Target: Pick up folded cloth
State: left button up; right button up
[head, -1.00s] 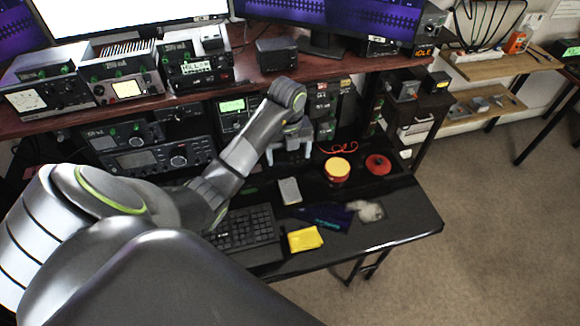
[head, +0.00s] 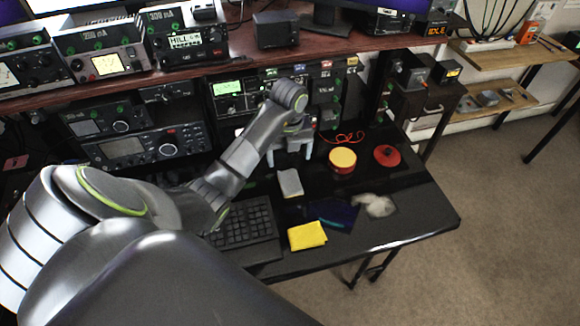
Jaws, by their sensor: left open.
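A yellow folded cloth (head: 307,235) lies flat near the front edge of the black desk (head: 400,229), just right of the keyboard. My left gripper (head: 293,158) hangs over the back of the desk with its fingers pointing down. It is open, with a gap between the fingers and nothing seen in it. It is well behind the cloth, with a small grey block-like item (head: 290,183) between them. My right gripper is not in view.
A black keyboard (head: 243,224) is left of the cloth. A dark blue item (head: 333,213) and a crumpled pale cloth (head: 376,205) lie to its right. A red-yellow round tin (head: 342,160) and a red lid (head: 387,156) stand behind. Radios (head: 150,147) and a shelf (head: 240,68) border the back.

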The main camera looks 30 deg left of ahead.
pick_arm(q)
jog(key=b, duration=0.6)
send_over(291, 183)
jog(key=f, duration=0.7)
jog(key=shift+a, duration=0.25)
jog(key=shift+d+f+b, duration=0.1)
jog(key=shift+f+b, duration=0.45)
jog(key=shift+b, duration=0.1)
jog(key=f, duration=0.3)
jog(key=shift+d, duration=0.2)
jog(key=shift+f, duration=0.5)
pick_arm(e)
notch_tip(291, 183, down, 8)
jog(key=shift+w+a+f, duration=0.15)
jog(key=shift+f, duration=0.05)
pick_arm(q)
jog(key=c, duration=1.1)
jog(key=shift+w+r, duration=0.1)
jog(key=shift+r, duration=0.4)
jog(key=shift+c, duration=0.2)
notch_tip(291, 183, up, 7)
jog(key=p, duration=0.4)
jog(key=shift+r, duration=0.15)
jog(key=shift+r+p, duration=0.85)
jog(key=shift+p, duration=0.2)
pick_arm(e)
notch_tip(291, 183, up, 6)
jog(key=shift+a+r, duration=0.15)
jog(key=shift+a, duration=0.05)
